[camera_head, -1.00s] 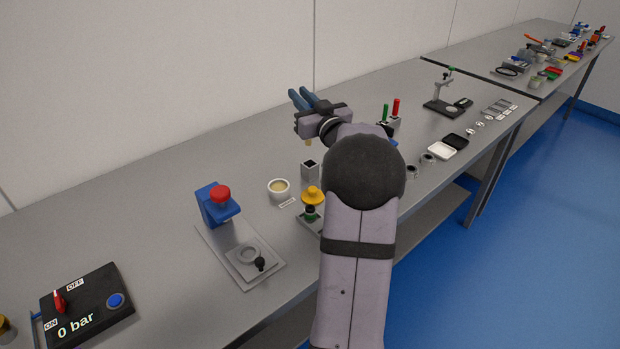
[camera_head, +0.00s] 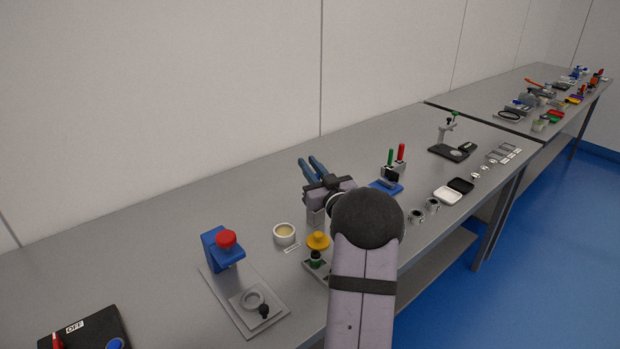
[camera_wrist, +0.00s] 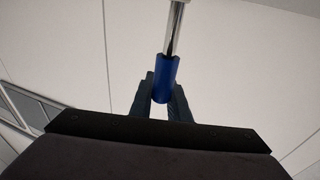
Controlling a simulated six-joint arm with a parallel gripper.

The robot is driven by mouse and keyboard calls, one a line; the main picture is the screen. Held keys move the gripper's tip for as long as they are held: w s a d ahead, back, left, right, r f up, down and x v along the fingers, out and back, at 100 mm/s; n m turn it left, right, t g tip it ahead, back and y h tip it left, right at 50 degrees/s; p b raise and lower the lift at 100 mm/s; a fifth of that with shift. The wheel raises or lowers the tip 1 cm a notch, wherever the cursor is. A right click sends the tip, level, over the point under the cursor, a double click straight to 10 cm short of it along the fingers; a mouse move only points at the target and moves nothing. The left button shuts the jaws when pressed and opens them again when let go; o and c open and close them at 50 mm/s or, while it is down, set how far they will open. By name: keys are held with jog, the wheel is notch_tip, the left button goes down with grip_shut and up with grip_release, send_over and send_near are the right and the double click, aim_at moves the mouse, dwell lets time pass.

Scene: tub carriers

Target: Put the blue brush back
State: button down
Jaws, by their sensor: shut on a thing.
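The blue brush is in my gripper. In the wrist view its blue handle (camera_wrist: 166,78) sits between the two fingers, and a pale metal shaft runs from it to the top edge. My gripper (camera_wrist: 161,92) is shut on the handle. In the head view my gripper (camera_head: 313,168) is low over the bench, above and behind a small grey square holder (camera_head: 315,219). The brush is hidden there by my gripper, so I cannot tell whether its lower end is inside the holder.
A cream-filled cup (camera_head: 284,234) stands left of the holder, and a yellow-topped piece (camera_head: 318,242) stands in front. A blue press with a red knob (camera_head: 225,239) is further left. A stand with red and green handles (camera_head: 394,171) is to the right. Bare bench lies behind.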

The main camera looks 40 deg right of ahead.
jog(key=shift+f, duration=1.8)
jog(key=shift+f, duration=0.2)
jog(key=c, duration=1.7)
grip_release()
jog(key=shift+s+r, duration=0.1)
jog(key=shift+r, duration=0.1)
jog(key=shift+b+v, duration=0.75)
jog(key=shift+v, duration=2.95)
